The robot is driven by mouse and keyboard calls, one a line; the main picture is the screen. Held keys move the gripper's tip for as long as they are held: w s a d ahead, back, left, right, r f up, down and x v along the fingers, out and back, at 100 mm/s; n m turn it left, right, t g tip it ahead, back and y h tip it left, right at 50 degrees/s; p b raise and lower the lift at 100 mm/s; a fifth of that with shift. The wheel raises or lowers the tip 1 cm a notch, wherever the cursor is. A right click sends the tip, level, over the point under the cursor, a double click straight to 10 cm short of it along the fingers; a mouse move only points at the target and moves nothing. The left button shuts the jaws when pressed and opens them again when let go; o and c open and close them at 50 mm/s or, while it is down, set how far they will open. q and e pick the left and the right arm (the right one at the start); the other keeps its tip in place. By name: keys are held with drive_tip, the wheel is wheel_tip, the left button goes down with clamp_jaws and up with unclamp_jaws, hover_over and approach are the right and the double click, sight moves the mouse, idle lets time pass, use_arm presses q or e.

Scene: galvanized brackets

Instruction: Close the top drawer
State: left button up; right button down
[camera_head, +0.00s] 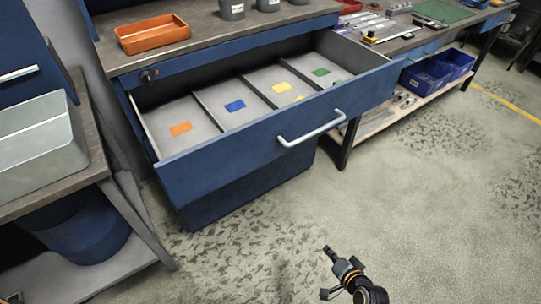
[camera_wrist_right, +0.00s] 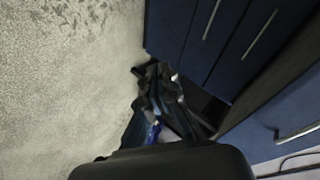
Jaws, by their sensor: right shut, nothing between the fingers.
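The blue top drawer (camera_head: 270,135) is pulled far out of the blue cabinet in the head view. Its grey compartments hold small orange, blue, yellow and green pieces. A pale bar handle (camera_head: 311,130) is on its front. My right gripper (camera_head: 328,251) is shut and empty above the floor, in front of the drawer and clear of its handle. In the right wrist view its dark fingers (camera_wrist_right: 156,82) show close together, with blue drawer fronts (camera_wrist_right: 232,35) beyond. My left gripper is not in view.
An orange tray (camera_head: 153,36) and grey cups (camera_head: 231,10) stand on the cabinet top. A side bench with a grey metal bin (camera_head: 30,145) stands at left. Blue bins (camera_head: 427,76) sit on a shelf at right. The floor (camera_head: 420,210) in front is clear.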

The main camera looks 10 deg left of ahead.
drive_tip(key=w+a+r+m+t+y+b, duration=0.1)
drive_tip(key=w+a+r+y, duration=0.15)
drive_tip(key=r, duration=0.55)
drive_tip(key=w+a+r+m+t+y+b, duration=0.1)
drive_tip(key=w+a+r, duration=0.25)
drive_tip(key=r, duration=0.35)
drive_tip(key=m+t+y, duration=0.1)
drive_tip(key=m+y, duration=0.1)
drive_tip(key=y, duration=0.2)
approach(263, 144)
drive_tip(key=x, duration=0.7)
drive_tip(key=shift+a+f, duration=0.1)
